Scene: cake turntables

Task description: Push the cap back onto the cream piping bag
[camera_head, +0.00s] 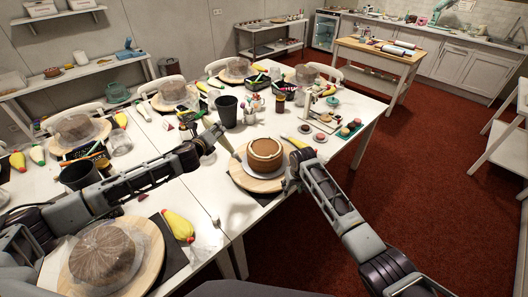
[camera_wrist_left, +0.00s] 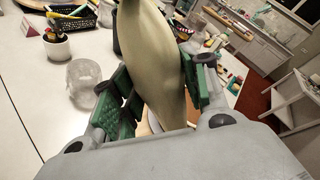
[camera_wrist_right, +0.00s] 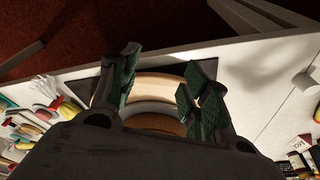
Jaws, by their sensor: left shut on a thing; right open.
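My left gripper (camera_head: 208,140) is shut on the cream piping bag (camera_head: 222,139), held above the table left of the cake. In the left wrist view the pale bag (camera_wrist_left: 152,65) fills the space between the green finger pads; its tip is hidden. My right gripper (camera_head: 289,175) is open and empty beside the right edge of the cake's turntable. In the right wrist view its fingers (camera_wrist_right: 165,82) are spread over the board's rim. A small pale cylinder (camera_head: 215,220), possibly the cap, stands near the table's front edge; it also seems to show in the right wrist view (camera_wrist_right: 305,82).
A brown cake (camera_head: 265,150) stands on a wooden turntable (camera_head: 246,181). A dark cup (camera_head: 227,111) and a clear glass (camera_wrist_left: 83,80) stand behind. Covered cakes and a yellow piping bag (camera_head: 178,225) lie left. White table is bare around the pale cylinder.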

